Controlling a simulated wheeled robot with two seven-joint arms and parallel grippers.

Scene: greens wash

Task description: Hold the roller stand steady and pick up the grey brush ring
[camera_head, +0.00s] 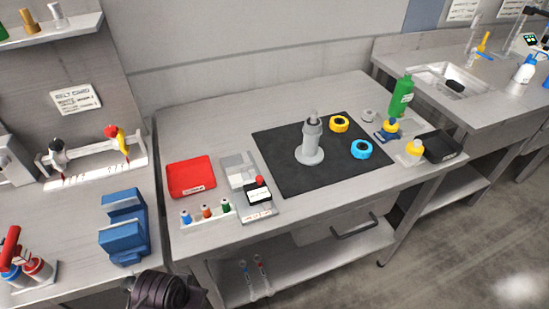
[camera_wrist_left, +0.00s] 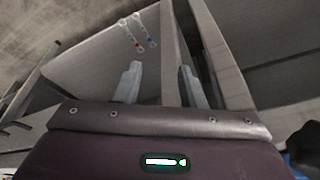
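The grey roller stand (camera_head: 310,143) stands upright on the black mat (camera_head: 285,178), with a round base and a thin post at its top. A small grey ring (camera_head: 369,116), which looks like the grey brush ring, lies by the mat's upper right edge. A yellow ring (camera_head: 339,124) and a blue ring (camera_head: 361,149) lie on the mat. My left gripper (camera_wrist_left: 159,68) is open and empty in the left wrist view, away from the stand and rings. Part of my left arm shows at the head view's bottom edge. My right gripper is not in view.
A green bottle (camera_head: 401,97), a yellow-topped container (camera_head: 412,151) and a black tray (camera_head: 440,147) stand right of the mat. A red tray (camera_head: 190,177) and a small device (camera_head: 258,192) lie left of it. A blue block holder (camera_head: 123,226) sits on the left counter.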

